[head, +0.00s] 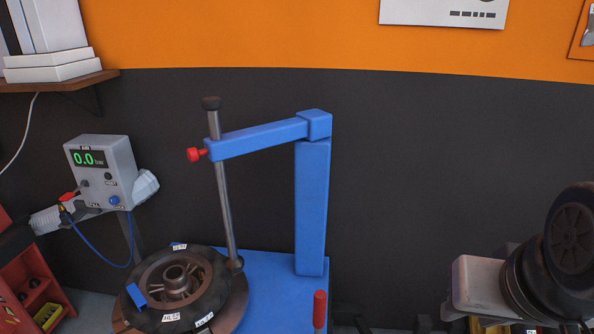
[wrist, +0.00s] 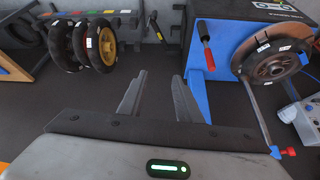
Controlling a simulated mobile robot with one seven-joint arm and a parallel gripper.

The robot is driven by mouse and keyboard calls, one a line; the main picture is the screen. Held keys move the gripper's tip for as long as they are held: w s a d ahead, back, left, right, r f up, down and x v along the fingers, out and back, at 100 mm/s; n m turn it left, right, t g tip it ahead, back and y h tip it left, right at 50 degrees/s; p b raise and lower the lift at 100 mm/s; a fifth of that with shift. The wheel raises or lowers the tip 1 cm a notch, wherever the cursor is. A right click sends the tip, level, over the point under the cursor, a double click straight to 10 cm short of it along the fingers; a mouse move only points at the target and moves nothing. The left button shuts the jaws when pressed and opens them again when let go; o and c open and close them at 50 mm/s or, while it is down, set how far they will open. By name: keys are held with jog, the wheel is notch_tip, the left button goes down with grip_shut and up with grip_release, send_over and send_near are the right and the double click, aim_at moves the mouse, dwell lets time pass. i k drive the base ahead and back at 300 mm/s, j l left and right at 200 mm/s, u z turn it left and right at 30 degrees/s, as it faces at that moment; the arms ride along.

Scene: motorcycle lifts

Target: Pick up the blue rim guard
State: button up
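A small blue piece that looks like the rim guard (head: 136,295) sits on the left edge of the wheel (head: 209,294), which lies flat on the blue tyre-changing machine (head: 314,205).
The machine's vertical rod (head: 224,200) and blue overhead arm (head: 258,138) stand over the wheel. A red handle (head: 320,309) rises at the machine's front. A grey gauge box (head: 101,172) is to the left. A rack of tyres (wrist: 94,45) stands upper left in the wrist view.

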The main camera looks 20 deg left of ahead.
aim_at(136, 295)
jog(key=u, duration=2.05)
jog(key=k, duration=0.5)
jog(key=k+z, duration=0.15)
jog(key=z, duration=1.25)
jog(key=j+z, duration=0.4)
jog(key=j, duration=1.7)
jog(key=i+j, duration=0.15)
jog(key=j, duration=2.1)
jog(key=i, duration=0.05)
